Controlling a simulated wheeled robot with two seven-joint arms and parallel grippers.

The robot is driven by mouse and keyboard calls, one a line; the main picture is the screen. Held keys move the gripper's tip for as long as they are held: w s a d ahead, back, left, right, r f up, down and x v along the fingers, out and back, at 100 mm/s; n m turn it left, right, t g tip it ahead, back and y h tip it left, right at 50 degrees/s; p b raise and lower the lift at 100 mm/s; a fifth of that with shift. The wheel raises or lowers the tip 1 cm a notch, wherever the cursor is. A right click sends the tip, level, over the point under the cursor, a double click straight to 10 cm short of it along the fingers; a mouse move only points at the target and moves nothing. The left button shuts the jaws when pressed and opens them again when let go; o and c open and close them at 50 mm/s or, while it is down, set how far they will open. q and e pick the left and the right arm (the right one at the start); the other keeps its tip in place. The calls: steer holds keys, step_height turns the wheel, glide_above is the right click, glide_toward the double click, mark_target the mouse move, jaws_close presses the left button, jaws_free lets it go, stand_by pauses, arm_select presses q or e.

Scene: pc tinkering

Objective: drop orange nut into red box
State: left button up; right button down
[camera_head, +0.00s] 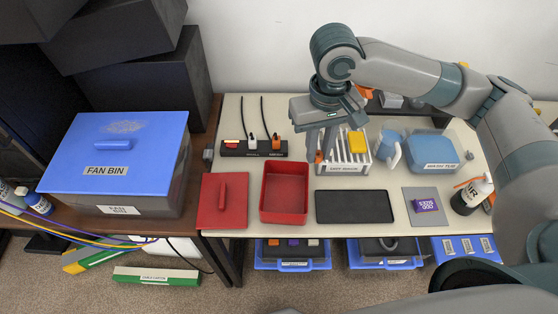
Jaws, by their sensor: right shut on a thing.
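The red box (284,218) is open, and its inside looks empty. It stands near the front edge of the light table. My right gripper (320,156) points down, to the right of the box's back corner and in front of the white rack. It is shut on a small orange piece, the orange nut (318,157), which shows only in part at the fingertips. My left gripper is not in view.
A red lid (222,203) with a handle lies left of the box. A black power strip (254,148) is behind it. The white rack (342,168) holds a yellow block (357,142). A black mat (354,207) lies right of the box.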

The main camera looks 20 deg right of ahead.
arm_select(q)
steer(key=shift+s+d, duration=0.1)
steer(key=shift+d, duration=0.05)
